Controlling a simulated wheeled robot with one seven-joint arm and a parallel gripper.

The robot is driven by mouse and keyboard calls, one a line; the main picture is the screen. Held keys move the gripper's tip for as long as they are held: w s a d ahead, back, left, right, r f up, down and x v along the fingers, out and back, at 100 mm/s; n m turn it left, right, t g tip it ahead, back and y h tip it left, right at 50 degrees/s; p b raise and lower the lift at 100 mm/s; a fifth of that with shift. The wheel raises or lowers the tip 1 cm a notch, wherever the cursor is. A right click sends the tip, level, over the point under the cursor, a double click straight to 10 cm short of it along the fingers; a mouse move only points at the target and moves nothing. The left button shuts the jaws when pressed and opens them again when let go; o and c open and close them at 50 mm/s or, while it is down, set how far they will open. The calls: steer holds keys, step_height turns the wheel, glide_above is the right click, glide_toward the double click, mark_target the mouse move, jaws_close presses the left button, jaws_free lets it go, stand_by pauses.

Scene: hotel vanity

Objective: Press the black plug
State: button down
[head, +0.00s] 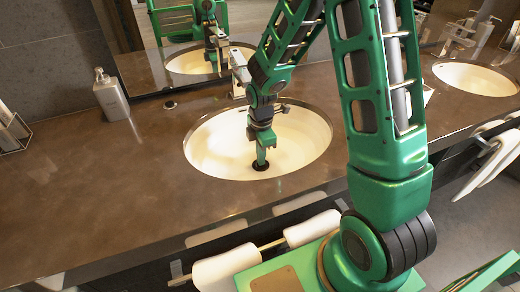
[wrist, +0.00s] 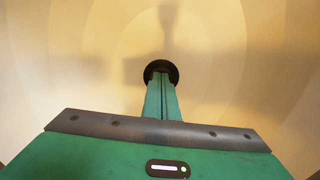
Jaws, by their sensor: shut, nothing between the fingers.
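The black plug (head: 260,166) is a small dark round disc at the bottom of the cream oval sink (head: 213,158). My green gripper (head: 261,160) points straight down into the sink, with its fingertips over the plug in the head view. In the wrist view the fingers of my gripper (wrist: 161,82) are together and empty, and their tips overlap the black plug (wrist: 161,67). The fingers hide the middle and near part of the plug. I cannot tell whether the tips touch it or hover just above it.
A metal faucet (head: 238,68) stands behind the sink, close to my arm. A soap dispenser (head: 111,95) stands at the left on the brown counter (head: 110,180). A second sink (head: 476,78) is at the right. Rolled white towels (head: 225,268) hang at the front edge.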

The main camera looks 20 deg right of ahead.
steer(key=shift+s, duration=0.1)
step_height(320, 180, up, 14)
stand_by(0.5)
steer(key=shift+f, duration=0.15)
steer(key=s+d+r+m, duration=0.6)
steer(key=s+d+m, duration=0.6)
steer(key=d+m, duration=0.1)
steer(key=s+d+m, duration=0.2)
steer(key=s+m, duration=0.3)
steer(key=s, duration=0.1)
steer(key=s+d+r+m, duration=0.1)
steer(key=s+m, duration=0.5)
steer(key=s, duration=0.1)
steer(key=shift+s+d+r+m, duration=0.25)
steer(key=shift+s+d+m, duration=0.05)
steer(key=shift+d, duration=0.1)
